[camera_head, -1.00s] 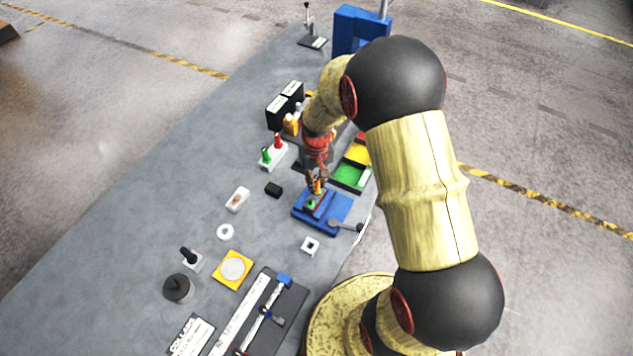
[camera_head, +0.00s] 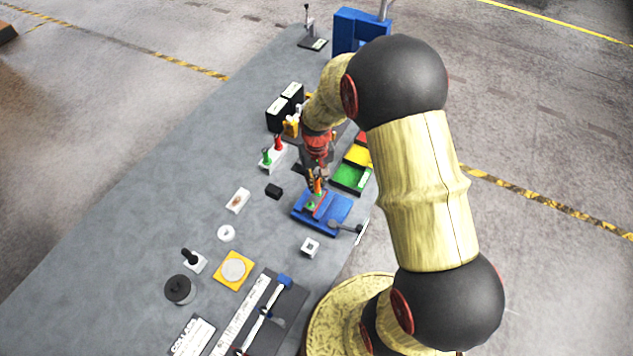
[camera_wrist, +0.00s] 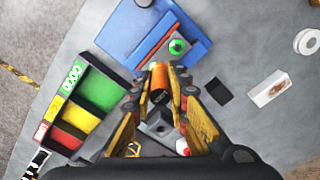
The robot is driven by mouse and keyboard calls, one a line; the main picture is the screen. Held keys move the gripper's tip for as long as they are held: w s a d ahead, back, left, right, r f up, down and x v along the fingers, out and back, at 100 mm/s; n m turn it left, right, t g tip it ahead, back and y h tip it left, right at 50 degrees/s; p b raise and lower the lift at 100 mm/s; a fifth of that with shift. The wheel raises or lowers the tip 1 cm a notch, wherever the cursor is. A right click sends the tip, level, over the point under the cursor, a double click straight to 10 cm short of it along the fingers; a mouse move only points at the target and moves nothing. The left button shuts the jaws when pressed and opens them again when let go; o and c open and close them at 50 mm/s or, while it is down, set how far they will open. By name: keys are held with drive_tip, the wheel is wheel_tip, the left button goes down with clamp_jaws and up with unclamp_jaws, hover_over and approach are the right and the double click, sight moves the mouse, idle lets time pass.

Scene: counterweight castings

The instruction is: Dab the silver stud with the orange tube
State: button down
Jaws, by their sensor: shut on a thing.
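In the head view the gripper (camera_head: 315,183) is low over the blue fixture (camera_head: 338,207). The fixture (camera_wrist: 130,32) is at the top of the wrist view, with a grey block on it. On that block is a bright green round piece with a pale centre (camera_wrist: 177,46), just ahead and right of the tube. I cannot tell whether this centre is the silver stud, or whether the tube touches anything.
A tray with green, yellow and red compartments (camera_wrist: 118,100) is left of the gripper in the wrist view. A small black block (camera_wrist: 217,91) and a white block (camera_wrist: 269,90) lie to the right. A lever (camera_head: 345,227) sticks out from the fixture's front right.

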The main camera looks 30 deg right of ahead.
sight(317, 177)
drive_tip(key=shift+r+p, duration=1.3)
drive_tip(key=shift+r, duration=0.95)
